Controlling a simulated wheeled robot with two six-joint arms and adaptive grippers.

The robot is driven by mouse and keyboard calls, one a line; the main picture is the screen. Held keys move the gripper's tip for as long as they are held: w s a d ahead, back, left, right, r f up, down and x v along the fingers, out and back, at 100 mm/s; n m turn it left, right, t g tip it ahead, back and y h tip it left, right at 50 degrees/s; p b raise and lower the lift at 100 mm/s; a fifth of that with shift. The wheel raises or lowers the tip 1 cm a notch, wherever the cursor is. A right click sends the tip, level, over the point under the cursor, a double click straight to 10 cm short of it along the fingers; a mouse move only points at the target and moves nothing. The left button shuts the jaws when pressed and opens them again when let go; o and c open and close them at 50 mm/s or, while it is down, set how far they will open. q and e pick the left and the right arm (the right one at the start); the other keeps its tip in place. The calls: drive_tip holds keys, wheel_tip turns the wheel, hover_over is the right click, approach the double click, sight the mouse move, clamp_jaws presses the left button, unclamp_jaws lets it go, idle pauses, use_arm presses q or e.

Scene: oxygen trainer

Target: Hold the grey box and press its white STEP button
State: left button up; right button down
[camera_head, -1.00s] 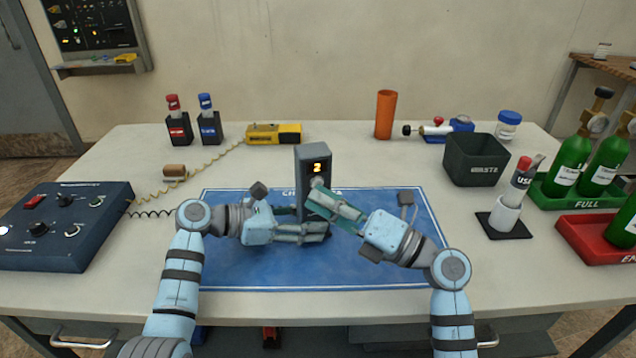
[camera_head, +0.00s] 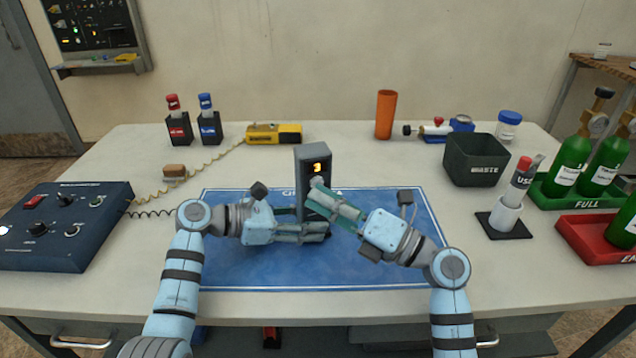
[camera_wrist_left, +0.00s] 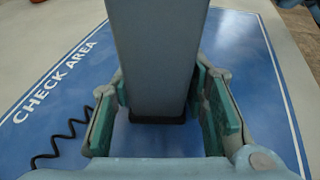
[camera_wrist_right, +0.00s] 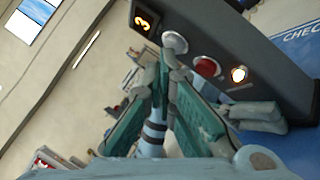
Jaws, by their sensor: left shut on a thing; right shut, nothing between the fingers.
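The grey box (camera_head: 314,163) stands upright on the blue check-area mat (camera_head: 370,275). Its lit display reads 3 in the right wrist view. My left gripper (camera_head: 326,231) is shut on the lower part of the box, with a finger on each side in the left wrist view (camera_wrist_left: 165,115). The white STEP button (camera_wrist_right: 174,42) sits below the display, above a red button (camera_wrist_right: 207,67) and a lit lamp (camera_wrist_right: 238,74). My right gripper (camera_wrist_right: 165,70) is shut and empty, its fingertips at the white button; I cannot tell whether they press it. In the head view the fingertips partly hide the box front.
A dark blue control box (camera_head: 66,225) is at the left, with a coiled cable to the mat area. A yellow device (camera_head: 273,133), an orange tube (camera_head: 385,114) and a black waste bin (camera_head: 477,160) stand behind. Green cylinders (camera_head: 570,163) are at the right.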

drive_tip(key=shift+s+d, duration=0.15)
drive_tip(key=shift+s, duration=0.45)
drive_tip(key=s, duration=0.2)
drive_tip(key=s+d, duration=0.1)
drive_tip(key=s, duration=0.1)
drive_tip(key=shift+s+d, duration=0.15)
drive_tip(key=shift+s, duration=0.25)
use_arm(q)
drive_tip(key=o, duration=0.9)
drive_tip(key=shift+o, duration=0.2)
